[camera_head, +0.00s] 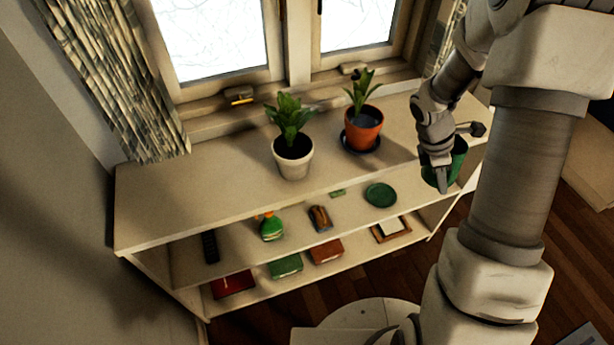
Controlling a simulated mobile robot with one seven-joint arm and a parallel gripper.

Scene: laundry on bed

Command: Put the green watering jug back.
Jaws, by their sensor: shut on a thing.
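The green watering jug (458,160) is at the right end of the shelf unit, partly hidden behind my gripper and arm. My gripper (442,185) points down and is shut on the jug, with a finger in front of its green side. The jug looks roughly upright. A dark spout or handle part sticks out to its right. I cannot tell whether the jug touches the shelf top or hangs just in front of its edge.
The shelf unit's top (215,190) carries a plant in a white pot (293,160) and one in an orange pot (362,130) on a dark saucer. The middle shelf holds a green spray bottle (270,227) and a green round dish (381,194). The top's left part is clear.

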